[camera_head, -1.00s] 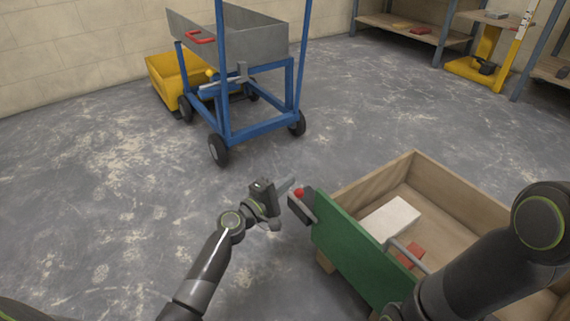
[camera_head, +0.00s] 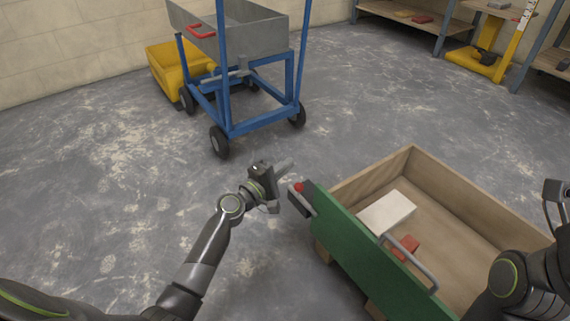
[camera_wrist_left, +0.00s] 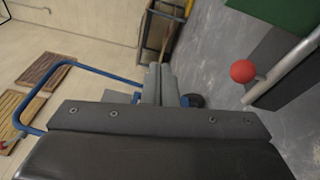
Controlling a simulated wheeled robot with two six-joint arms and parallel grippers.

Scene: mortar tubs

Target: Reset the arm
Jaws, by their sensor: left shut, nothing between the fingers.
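My left arm comes in from the left in the head view. Its gripper (camera_head: 284,167) hangs above the floor, left of the green panel's red-knobbed lever and apart from it. Its fingers are together and empty; they also show closed in the left wrist view (camera_wrist_left: 161,84). The red knob (camera_head: 299,187) also shows at right in the wrist view (camera_wrist_left: 242,71), on a grey rod. My right arm (camera_head: 515,280) is at the lower right, over the wooden box's near right end. What seems to be its gripper (camera_head: 556,190) is at the right edge, its jaws unclear.
A wooden box (camera_head: 465,180) with a green panel (camera_head: 375,262) and grey handle holds a white block (camera_head: 387,212) and a red block (camera_head: 406,245). A blue-framed trolley (camera_head: 258,125) with a grey tub and a yellow tub (camera_head: 168,68) stand behind. Floor at left is clear.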

